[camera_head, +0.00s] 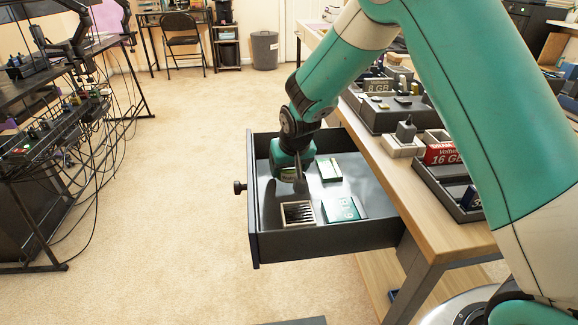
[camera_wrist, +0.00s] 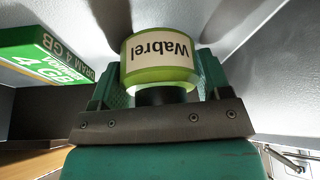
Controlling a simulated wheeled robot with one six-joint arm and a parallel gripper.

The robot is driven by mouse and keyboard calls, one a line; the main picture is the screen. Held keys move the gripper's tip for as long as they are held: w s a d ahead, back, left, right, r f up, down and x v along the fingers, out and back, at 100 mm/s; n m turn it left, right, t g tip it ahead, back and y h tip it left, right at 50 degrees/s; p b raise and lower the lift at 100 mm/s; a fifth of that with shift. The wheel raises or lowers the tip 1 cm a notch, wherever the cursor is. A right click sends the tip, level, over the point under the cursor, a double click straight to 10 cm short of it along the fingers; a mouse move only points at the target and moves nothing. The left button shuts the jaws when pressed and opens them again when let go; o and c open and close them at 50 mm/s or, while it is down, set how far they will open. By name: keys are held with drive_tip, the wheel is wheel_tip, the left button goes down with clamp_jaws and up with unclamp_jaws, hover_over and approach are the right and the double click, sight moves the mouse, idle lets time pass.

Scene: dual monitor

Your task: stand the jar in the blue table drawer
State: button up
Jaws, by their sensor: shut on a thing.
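The jar (camera_wrist: 160,62) is a short round container with a green edge and a pale label reading "Wabrel". My gripper (camera_wrist: 160,78) is shut on it, with a finger on each side. In the head view my gripper (camera_head: 293,160) points down inside the open table drawer, toward its far end. The jar (camera_head: 289,174) shows only partly below the fingers. The drawer (camera_head: 254,205) has dark walls, a grey floor and a round knob, and is pulled out to the left of the wooden table. I cannot tell whether the jar touches the drawer floor.
In the drawer, a green box (camera_head: 329,170) lies right of my gripper; a green-and-white box (camera_head: 344,208) and a small slotted box (camera_head: 298,213) lie nearer. Bare floor shows between them. The wooden table (camera_head: 440,226) with dark trays (camera_head: 384,118) borders the drawer on the right.

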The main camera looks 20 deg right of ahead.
drive_tip(key=o, duration=1)
drive_tip(key=p+v, duration=0.3)
drive_tip(key=v, duration=0.9)
drive_tip(key=s+a+r+n+g+y, duration=0.1)
drive_tip(key=s+r+n, duration=0.1)
drive_tip(key=s, duration=0.7)
drive_tip(key=s+a+r+n+g+y, duration=0.1)
drive_tip(key=s+r, duration=0.3)
drive_tip(key=s, duration=0.6)
drive_tip(key=s+a+r+n+g+y, duration=0.2)
drive_tip(key=s+a+r+n, duration=0.1)
drive_tip(key=s, duration=0.7)
drive_tip(key=shift+a+r+n+g, duration=0.15)
drive_tip(key=shift+r+n+g, duration=0.15)
drive_tip(key=shift+n, duration=0.3)
